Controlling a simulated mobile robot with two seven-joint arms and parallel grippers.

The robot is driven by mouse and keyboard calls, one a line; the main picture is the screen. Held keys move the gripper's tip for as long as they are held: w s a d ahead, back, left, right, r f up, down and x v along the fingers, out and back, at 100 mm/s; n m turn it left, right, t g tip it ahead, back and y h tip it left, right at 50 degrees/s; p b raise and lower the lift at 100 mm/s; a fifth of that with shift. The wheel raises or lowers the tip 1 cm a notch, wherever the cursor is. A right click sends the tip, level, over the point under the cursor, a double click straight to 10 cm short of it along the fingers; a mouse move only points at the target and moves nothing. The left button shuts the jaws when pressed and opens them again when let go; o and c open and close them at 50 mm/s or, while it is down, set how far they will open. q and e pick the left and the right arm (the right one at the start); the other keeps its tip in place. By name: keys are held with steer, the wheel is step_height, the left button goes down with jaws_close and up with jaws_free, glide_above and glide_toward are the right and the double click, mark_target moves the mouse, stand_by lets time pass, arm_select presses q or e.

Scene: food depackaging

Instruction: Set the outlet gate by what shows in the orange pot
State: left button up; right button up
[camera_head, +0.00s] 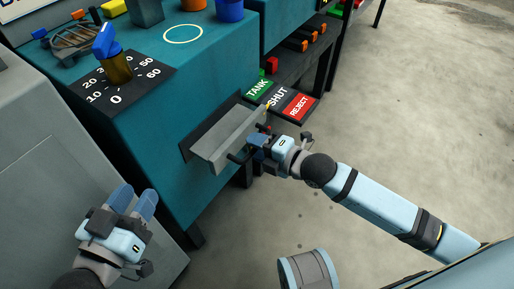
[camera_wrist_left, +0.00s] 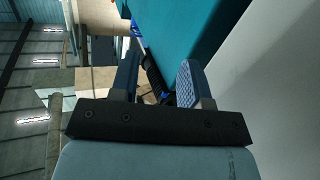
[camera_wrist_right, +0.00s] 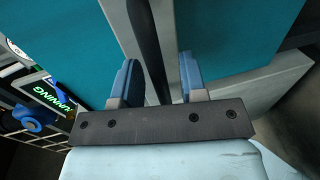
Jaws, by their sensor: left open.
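The orange pot (camera_head: 193,4) is cut by the top edge of the head view; its contents cannot be made out. The grey outlet gate (camera_head: 228,139) is on the teal cabinet's front, beside the green TANK (camera_head: 257,88), dark SHUT (camera_head: 278,97) and red REJECT (camera_head: 298,106) plates. My right gripper (camera_head: 256,143) is at the gate's dark handle (camera_head: 239,157). In the right wrist view, a dark bar (camera_wrist_right: 146,35) runs between its parted fingers (camera_wrist_right: 162,85), with a gap visible on one side. My left gripper (camera_head: 146,201) is open and empty, low before the cabinet.
A blue pot (camera_head: 229,10) stands near the orange one. A white ring (camera_head: 183,34) marks the teal top. A grey panel (camera_head: 60,170) is at left. The floor at right is open.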

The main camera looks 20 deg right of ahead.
jaws_close()
steer(key=shift+s, duration=0.1)
arm_select(q)
steer(key=shift+n+t, duration=0.6)
steer(key=shift+n, duration=0.2)
steer(key=r+p, duration=0.4)
steer(key=p, duration=0.1)
steer(key=shift+s+d+r, duration=0.1)
steer(key=shift+s+r, duration=0.05)
steer(key=shift+s, duration=0.25)
arm_select(e)
steer(key=f+v, duration=0.1)
steer(key=v, duration=0.6)
steer(key=shift+f, duration=0.25)
steer(key=shift+s, duration=0.1)
arm_select(q)
steer(key=shift+d, duration=0.1)
arm_select(e)
jaws_free()
steer(key=shift+d, duration=0.15)
arm_select(q)
steer(key=shift+r, duration=0.1)
arm_select(e)
steer(key=shift+r, duration=0.1)
